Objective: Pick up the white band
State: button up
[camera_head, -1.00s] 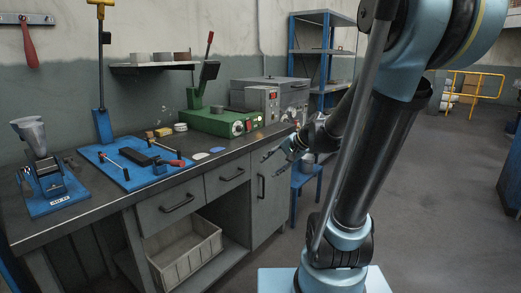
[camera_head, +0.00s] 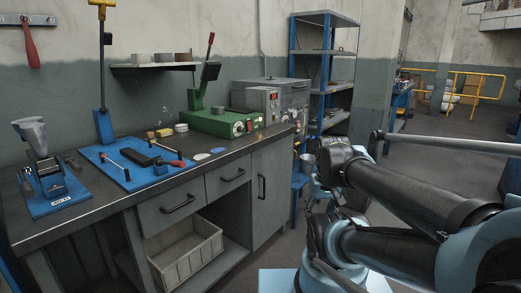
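A small white round, ring-like piece (camera_head: 181,128) lies on the workbench, left of the green machine; it looks like the white band, but it is too small to be sure. A flat whitish oval piece (camera_head: 202,156) lies nearer the bench's front edge, with a bluish one (camera_head: 218,150) beside it. My arm is folded at the right, over the floor and apart from the bench. My gripper cannot be made out clearly among the dark arm parts, so its fingers cannot be read.
The dark workbench (camera_head: 95,211) carries a blue mat (camera_head: 137,179) with tools, a blue-based device (camera_head: 52,190) and the green machine (camera_head: 221,123). A crate (camera_head: 187,255) sits below. Blue shelving (camera_head: 325,52) stands behind.

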aim_at(137, 58)
jog(key=u, duration=1.3)
